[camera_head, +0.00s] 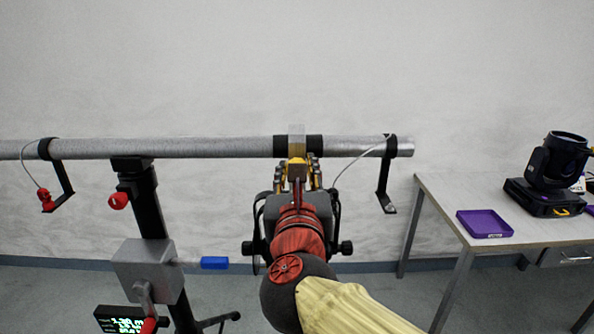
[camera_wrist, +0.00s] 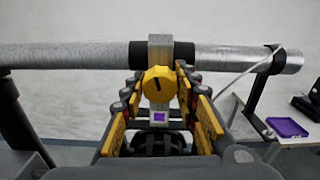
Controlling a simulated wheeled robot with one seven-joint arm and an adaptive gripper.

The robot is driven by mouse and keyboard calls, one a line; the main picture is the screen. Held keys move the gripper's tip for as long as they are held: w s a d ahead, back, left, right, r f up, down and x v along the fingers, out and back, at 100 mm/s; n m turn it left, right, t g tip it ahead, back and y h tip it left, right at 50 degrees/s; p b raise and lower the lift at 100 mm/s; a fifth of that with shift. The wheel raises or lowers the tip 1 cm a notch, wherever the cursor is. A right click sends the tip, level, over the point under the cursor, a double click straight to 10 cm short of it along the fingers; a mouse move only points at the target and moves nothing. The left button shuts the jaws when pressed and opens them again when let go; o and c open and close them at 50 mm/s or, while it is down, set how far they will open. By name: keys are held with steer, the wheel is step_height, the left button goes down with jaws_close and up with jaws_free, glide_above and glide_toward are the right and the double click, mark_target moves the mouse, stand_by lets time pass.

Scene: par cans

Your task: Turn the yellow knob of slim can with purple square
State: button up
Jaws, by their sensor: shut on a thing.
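The yellow knob (camera_wrist: 158,85) sits on the front of a grey clamp (camera_wrist: 160,50) that hangs on the silver pipe (camera_wrist: 70,55). A purple square (camera_wrist: 159,117) on a pale plate shows just below the knob. A dark body (camera_wrist: 157,143) below it is mostly hidden between my fingers. My gripper (camera_wrist: 159,78) reaches up to the knob from the front, one finger on each side, and is shut on it. In the head view my gripper (camera_head: 297,173) is below the pipe and hides most of the can; the clamp top (camera_head: 297,132) shows above.
The pipe (camera_head: 210,148) rests on a black stand (camera_head: 147,200) at left with a grey box and red knobs. Black brackets (camera_head: 386,175) with cables hang from the pipe. A table (camera_head: 450,205) at right holds a purple tray (camera_head: 484,223) and a black moving-head light (camera_head: 555,170).

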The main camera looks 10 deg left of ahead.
steer(key=o, duration=1.2)
steer(key=shift+c, duration=0.2)
steer(key=v, duration=1.2)
